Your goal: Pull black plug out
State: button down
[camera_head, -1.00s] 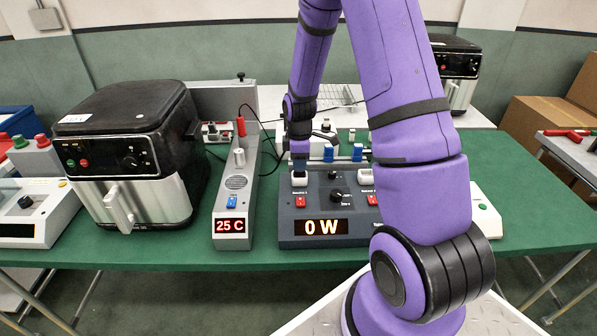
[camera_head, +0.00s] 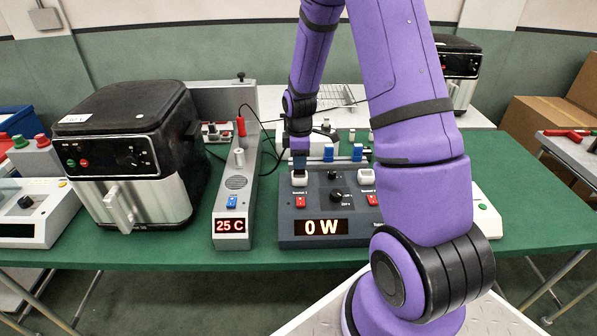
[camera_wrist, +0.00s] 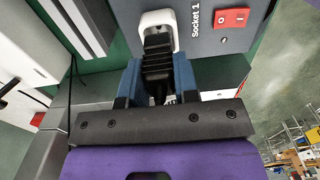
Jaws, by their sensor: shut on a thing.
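The black plug (camera_wrist: 157,52) is ribbed and sits at the white socket (camera_wrist: 157,18) labelled Socket 1 in the wrist view. Its front end overlaps the socket opening; I cannot tell how deep it goes. My gripper (camera_wrist: 157,72) has its blue fingers on both sides of the plug, shut on its body. In the head view, my gripper (camera_head: 300,159) points down over the left white socket (camera_head: 299,181) of the dark grey power panel (camera_head: 322,240). There the plug is small and mostly hidden by the gripper.
The panel has red switches (camera_head: 300,202), a black knob (camera_head: 336,194), a second white socket (camera_head: 366,177) and a display reading 0 W. A grey unit (camera_head: 231,226) showing 25 C and an air fryer (camera_head: 128,150) stand left.

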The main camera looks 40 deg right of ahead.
jog(key=shift+r, duration=1.2)
jog(key=shift+r, duration=1.45)
